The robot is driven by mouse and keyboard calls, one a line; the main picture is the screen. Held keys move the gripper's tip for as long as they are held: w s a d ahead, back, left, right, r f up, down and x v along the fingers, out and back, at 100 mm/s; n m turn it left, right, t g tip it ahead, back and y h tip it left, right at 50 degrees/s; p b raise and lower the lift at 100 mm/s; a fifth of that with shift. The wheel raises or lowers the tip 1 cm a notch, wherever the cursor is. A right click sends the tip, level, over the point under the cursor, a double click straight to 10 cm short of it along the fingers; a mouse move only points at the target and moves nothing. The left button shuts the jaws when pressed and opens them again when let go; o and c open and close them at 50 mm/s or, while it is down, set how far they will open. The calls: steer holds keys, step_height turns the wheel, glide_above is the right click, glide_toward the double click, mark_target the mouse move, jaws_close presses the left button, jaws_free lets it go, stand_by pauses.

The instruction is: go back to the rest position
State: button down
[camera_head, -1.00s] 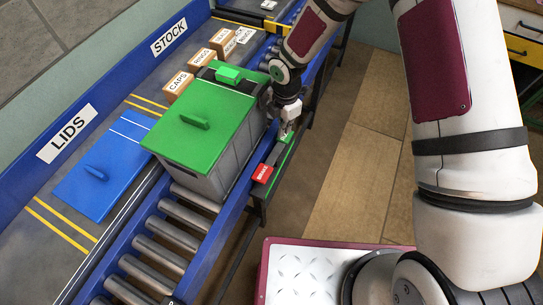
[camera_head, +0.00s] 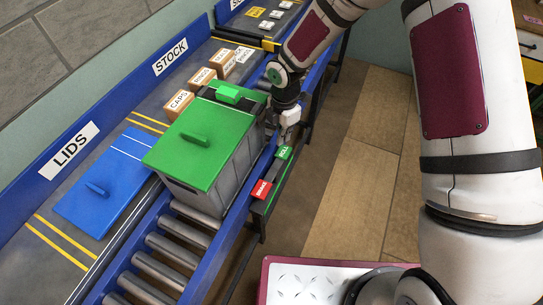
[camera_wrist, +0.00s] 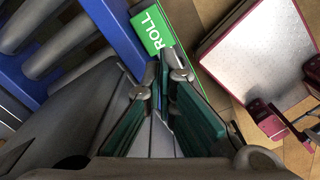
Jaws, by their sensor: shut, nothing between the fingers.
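My gripper (camera_head: 284,138) is beside the right side of the grey bin, just above the green ROLL button plate (camera_head: 284,153) on the conveyor's edge. In the wrist view my gripper's fingers (camera_wrist: 165,95) are together with nothing between them, and the ROLL plate (camera_wrist: 152,28) lies past the fingertips. I cannot tell whether the fingertips touch the plate. The grey bin (camera_head: 232,180) stands on the rollers with a green lid (camera_head: 200,145) on top.
A red BRAKE plate (camera_head: 261,189) sits nearer on the same edge. A blue lid (camera_head: 100,190) lies on the LIDS shelf. Several cartons (camera_head: 178,104) stand behind the bin. Bare rollers (camera_head: 160,262) lie in front of it. Open floor (camera_head: 350,190) is to the right.

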steer(key=shift+r, duration=0.1)
steer(key=s+d+r+m+t, duration=0.1)
steer(key=d+r+m, duration=0.3)
steer(key=r, duration=0.4)
steer(key=s+d+r+m+t+h, duration=0.1)
steer(key=s+d+r+m, duration=0.1)
steer(key=d+r+m, duration=0.45)
steer(key=s+d+r+m, duration=0.1)
steer(key=d+r, duration=0.2)
steer(key=r, duration=0.7)
steer(key=s+d+r+m+t, duration=0.1)
steer(key=s+d+r+m, duration=0.1)
steer(key=s+r+m, duration=0.2)
steer(key=s+d+r+m+t, duration=0.1)
steer(key=s+r+m, duration=0.3)
steer(key=s, duration=0.5)
steer(key=s+d+r+m+t+y, duration=0.1)
steer(key=s+d+r+m, duration=0.2)
steer(key=s+m, duration=0.3)
steer(key=shift+s+d+r, duration=0.35)
steer(key=shift+s+r, duration=0.25)
steer(key=shift+s, duration=0.15)
steer(key=shift+a+m, duration=0.15)
steer(key=shift+m, duration=0.1)
